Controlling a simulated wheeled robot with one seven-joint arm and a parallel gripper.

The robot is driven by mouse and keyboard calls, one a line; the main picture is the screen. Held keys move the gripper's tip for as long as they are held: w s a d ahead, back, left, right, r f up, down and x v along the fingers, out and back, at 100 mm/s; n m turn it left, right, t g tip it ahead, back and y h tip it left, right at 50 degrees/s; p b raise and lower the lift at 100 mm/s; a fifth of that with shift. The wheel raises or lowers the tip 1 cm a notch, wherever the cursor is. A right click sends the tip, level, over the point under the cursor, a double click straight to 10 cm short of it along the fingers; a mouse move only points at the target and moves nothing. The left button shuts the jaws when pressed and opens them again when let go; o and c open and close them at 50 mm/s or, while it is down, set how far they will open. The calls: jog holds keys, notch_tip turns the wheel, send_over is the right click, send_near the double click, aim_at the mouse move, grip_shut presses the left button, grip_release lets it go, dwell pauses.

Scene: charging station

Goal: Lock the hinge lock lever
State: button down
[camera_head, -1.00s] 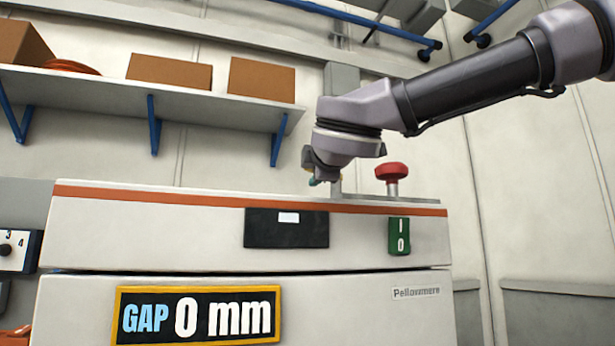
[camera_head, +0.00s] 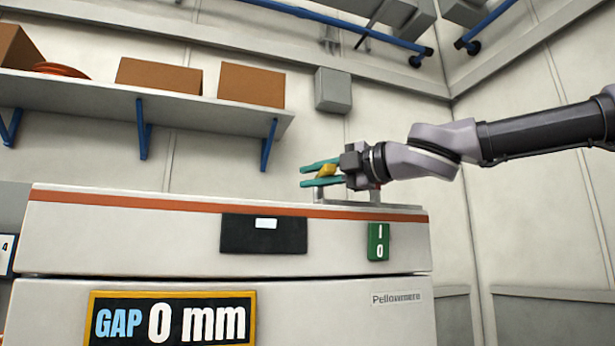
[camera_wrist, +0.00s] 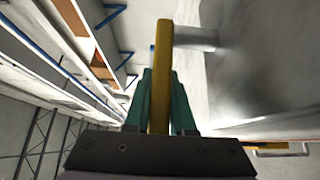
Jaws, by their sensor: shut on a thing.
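The yellow lever (camera_head: 326,171) is above the cream machine's top, towards its right end. In the wrist view the yellow lever (camera_wrist: 162,60) runs between my teal fingers and meets a grey round pin at its far end. My gripper (camera_head: 310,174) points left and lies level just above the machine top. In the wrist view my gripper (camera_wrist: 160,92) is shut on the lever, one finger on each side. The fingers hide part of the lever.
The cream machine (camera_head: 130,230) has a dark panel (camera_head: 263,233), a green I/O switch (camera_head: 378,242) and a display (camera_head: 172,319) reading "GAP 0 mm". A shelf (camera_head: 120,98) with brown boxes is on the wall behind. The air left of my gripper is clear.

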jog(key=shift+f+n+g, duration=0.1)
jog(key=shift+n+g, duration=0.2)
jog(key=shift+g, duration=0.1)
jog(key=c, duration=0.8)
grip_release()
jog(key=shift+o, duration=0.2)
jog(key=shift+d, duration=0.1)
jog(key=shift+s+d, duration=0.25)
jog(key=shift+d, duration=0.45)
jog(key=v, duration=0.9)
jog(key=shift+s, duration=0.2)
jog(key=shift+f, duration=0.1)
